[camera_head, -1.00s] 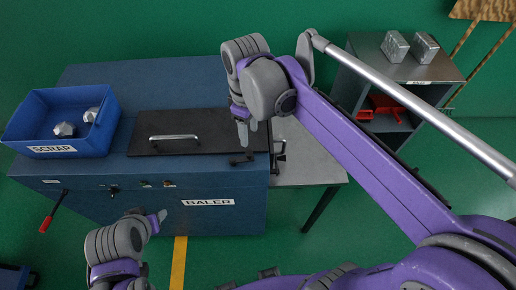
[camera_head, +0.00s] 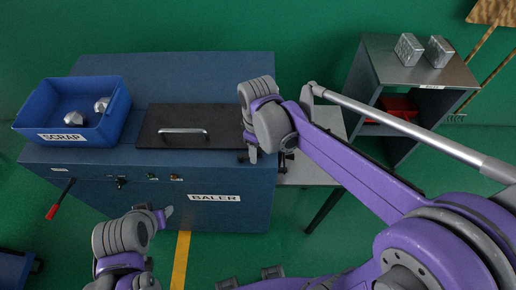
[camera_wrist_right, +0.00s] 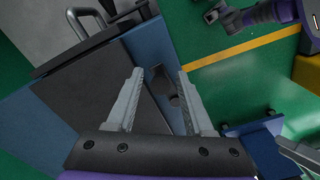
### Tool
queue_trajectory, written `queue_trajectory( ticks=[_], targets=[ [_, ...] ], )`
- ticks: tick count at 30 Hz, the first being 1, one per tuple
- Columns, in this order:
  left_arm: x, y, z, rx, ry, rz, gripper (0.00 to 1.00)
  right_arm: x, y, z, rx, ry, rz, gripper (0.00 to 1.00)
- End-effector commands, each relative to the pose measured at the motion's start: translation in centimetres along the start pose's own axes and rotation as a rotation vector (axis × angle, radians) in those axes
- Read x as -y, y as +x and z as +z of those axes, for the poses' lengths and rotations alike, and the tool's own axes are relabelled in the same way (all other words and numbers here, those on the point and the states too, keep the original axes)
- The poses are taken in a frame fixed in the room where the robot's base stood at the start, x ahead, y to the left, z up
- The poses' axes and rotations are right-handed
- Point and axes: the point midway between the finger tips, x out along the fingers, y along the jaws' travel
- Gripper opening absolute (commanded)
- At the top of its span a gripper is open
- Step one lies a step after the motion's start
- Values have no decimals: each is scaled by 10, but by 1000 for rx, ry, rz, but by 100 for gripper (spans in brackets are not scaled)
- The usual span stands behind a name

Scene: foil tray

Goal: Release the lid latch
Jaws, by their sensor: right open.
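The black lid (camera_head: 160,118) with its silver handle (camera_head: 184,131) lies shut on the blue baler (camera_head: 100,168); it also shows in the right wrist view (camera_wrist_right: 95,95). A small dark fitting, which looks like the latch (camera_head: 242,158), sits at the lid's front right corner, partly hidden by my right gripper. My right gripper (camera_head: 252,156) is over that corner, fingers down. In the right wrist view its fingers (camera_wrist_right: 160,76) are apart and empty, with a dark fitting between and beyond them. My left gripper (camera_head: 166,213) hangs before the baler's front; its opening is unclear.
A blue SCRAP bin (camera_head: 100,133) with metal pieces stands on the baler's left. A red-handled lever (camera_head: 52,212) sticks out at the front left. A grey side table (camera_head: 330,120) adjoins on the right. A shelf unit (camera_head: 385,65) carries two metal blocks.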

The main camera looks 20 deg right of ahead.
Motion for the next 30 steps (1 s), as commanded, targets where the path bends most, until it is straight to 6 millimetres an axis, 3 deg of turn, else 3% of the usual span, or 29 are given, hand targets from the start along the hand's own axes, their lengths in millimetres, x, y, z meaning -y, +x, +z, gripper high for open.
queue_trajectory(
  ticks=[2,9,11,29,30],
  targets=[
    [0,0,0,0,0,0,50,0,0,0,0,0,0,50],
    [0,0,0,0,0,0,50,0,0,0,0,0,0,7],
    [0,0,0,0,0,0,50,0,0,0,0,0,0,0],
    [0,3,4,4,0,0,50,5,-1,2,-2,117,1,0],
    [0,3,4,4,0,0,50,5,-1,2,-2,117,0,44]
  ],
)
